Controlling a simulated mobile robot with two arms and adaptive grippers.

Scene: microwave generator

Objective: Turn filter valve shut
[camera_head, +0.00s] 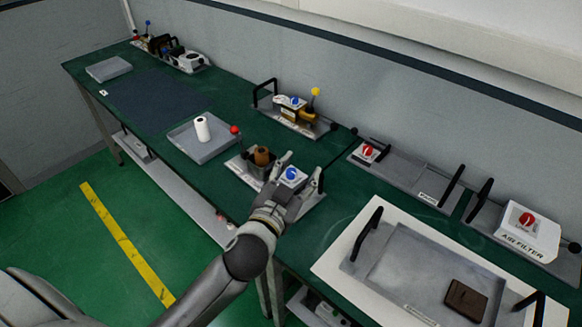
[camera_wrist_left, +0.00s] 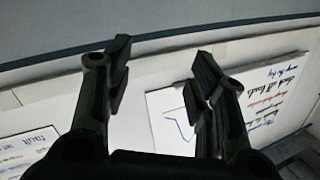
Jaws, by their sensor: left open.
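A white block lettered AIR FILTER (camera_head: 518,233) with a red knob (camera_head: 527,219) stands at the far right of the green bench. A blue knob (camera_head: 291,173) on a white block sits on a small grey tray at the bench's front edge. My left gripper (camera_head: 301,170) is open, its fingers appearing on either side of the blue knob in the head view. In the left wrist view the open fingers (camera_wrist_left: 160,60) are empty, with the wall and papers behind them and no knob visible. I cannot tell how near the gripper is to the blue knob. My right gripper is not in view.
A red knob (camera_head: 367,151) on another handled tray (camera_head: 405,180) is at the back. A white-bordered tray (camera_head: 410,262) with a brown block (camera_head: 466,299) lies front right. A tray with a white roll (camera_head: 202,129) is left of the gripper. A dark mat (camera_head: 158,100) lies clear.

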